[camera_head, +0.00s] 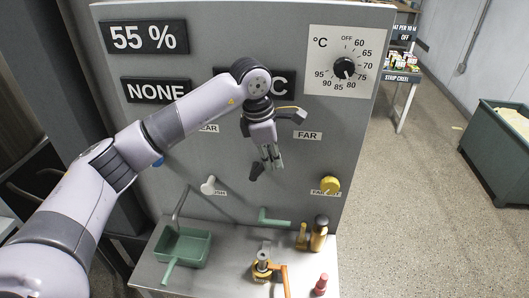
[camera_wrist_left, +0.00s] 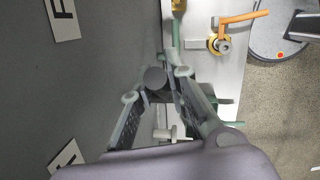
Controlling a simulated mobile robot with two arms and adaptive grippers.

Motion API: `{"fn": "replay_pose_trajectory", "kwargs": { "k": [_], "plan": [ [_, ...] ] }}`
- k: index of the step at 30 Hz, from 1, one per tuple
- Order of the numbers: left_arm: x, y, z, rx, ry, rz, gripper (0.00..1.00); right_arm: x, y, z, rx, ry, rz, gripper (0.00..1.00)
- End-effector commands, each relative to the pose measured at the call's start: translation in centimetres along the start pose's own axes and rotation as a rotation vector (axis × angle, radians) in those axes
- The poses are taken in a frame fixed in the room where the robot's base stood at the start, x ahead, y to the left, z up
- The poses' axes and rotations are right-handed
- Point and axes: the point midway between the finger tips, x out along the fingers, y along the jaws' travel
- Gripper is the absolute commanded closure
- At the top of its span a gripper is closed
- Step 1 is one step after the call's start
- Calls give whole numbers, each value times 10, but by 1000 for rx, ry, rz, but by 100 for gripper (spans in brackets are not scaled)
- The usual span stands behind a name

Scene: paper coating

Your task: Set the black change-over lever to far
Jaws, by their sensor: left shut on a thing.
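The black change-over lever (camera_head: 256,172) shows as a short dark piece on the grey panel, below and between the NEAR label (camera_head: 208,128) and the FAR label (camera_head: 307,135). My left gripper (camera_head: 271,160) reaches down to it in front of the panel. In the left wrist view the round dark end of the lever (camera_wrist_left: 155,78) sits between the fingertips of my left gripper (camera_wrist_left: 155,84), which is shut on it. The lever's pivot is hard to make out. My right gripper is not in view.
A white knob (camera_head: 208,186) and a yellow knob (camera_head: 331,184) stick out of the panel.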

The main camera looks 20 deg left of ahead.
Motion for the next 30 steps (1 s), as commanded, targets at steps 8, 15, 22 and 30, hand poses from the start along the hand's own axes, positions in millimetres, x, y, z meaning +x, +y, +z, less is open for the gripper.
{"fn": "replay_pose_trajectory", "kwargs": {
  "k": [8, 15, 22, 30],
  "plan": [
    [9, -2, 9, 24, 141, 24, 100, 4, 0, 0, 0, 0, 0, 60],
    [13, -2, 11, 30, 194, 31, 100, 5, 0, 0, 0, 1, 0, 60],
    [14, -3, 11, 32, 205, 30, 100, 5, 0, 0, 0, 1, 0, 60],
    [15, -4, 11, 33, 205, 29, 82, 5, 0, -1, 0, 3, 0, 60]
  ]
}}
